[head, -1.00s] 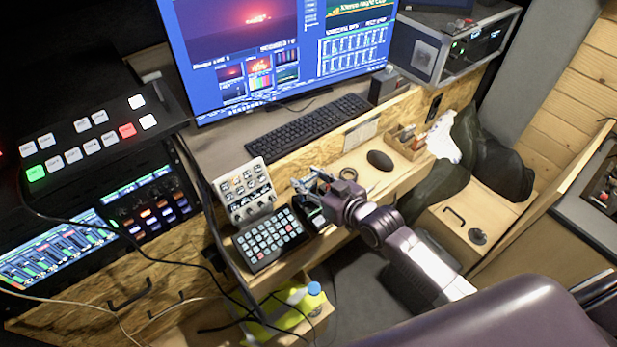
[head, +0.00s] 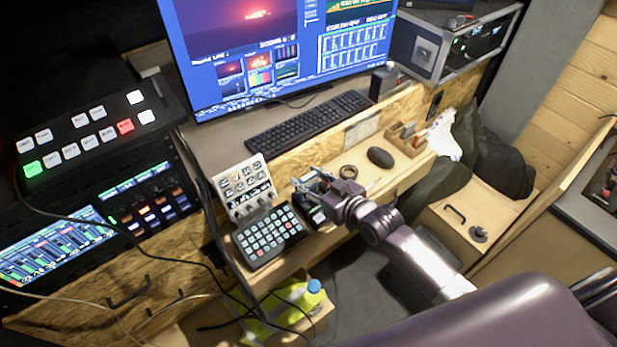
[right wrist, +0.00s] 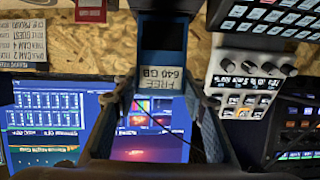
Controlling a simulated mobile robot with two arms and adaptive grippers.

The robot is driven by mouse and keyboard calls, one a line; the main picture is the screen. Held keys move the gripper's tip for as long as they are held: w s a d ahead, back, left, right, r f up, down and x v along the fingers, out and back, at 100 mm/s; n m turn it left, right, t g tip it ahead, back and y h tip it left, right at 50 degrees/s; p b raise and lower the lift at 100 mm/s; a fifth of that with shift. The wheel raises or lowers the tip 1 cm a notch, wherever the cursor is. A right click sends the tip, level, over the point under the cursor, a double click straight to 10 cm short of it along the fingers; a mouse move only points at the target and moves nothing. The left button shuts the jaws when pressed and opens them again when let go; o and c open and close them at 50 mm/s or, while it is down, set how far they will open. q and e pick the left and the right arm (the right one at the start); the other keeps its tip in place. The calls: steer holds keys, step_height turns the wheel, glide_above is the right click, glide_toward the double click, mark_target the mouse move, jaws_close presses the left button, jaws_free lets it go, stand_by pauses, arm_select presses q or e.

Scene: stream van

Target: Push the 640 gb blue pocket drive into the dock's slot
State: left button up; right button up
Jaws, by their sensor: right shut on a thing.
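The pocket drive (right wrist: 160,78) shows in the right wrist view, with an upside-down label reading "FREE 640 GB". My right gripper (right wrist: 160,103) is shut on it, one finger at each side. In the head view my right gripper (head: 308,186) is over the front of the wooden desk, just right of the button keypad. A small dark unit, seemingly the dock (head: 312,214), is just below the gripper and partly hidden by it. I cannot tell how far the drive is in the slot. My left gripper is not in view.
The button keypad (head: 268,237) and a light knob panel (head: 246,187) stand close on the left. A tape roll (head: 348,172), a mouse (head: 380,158) and a wooden organizer (head: 406,138) are to the right. The keyboard (head: 308,128) and monitor are behind. Cables hang at the lower left.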

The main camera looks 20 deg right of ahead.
steer(key=shift+f+b, duration=1.45)
steer(key=shift+f, duration=0.6)
steer(key=o, duration=1.3)
steer(key=shift+c, duration=0.2)
steer(key=v, duration=1.2)
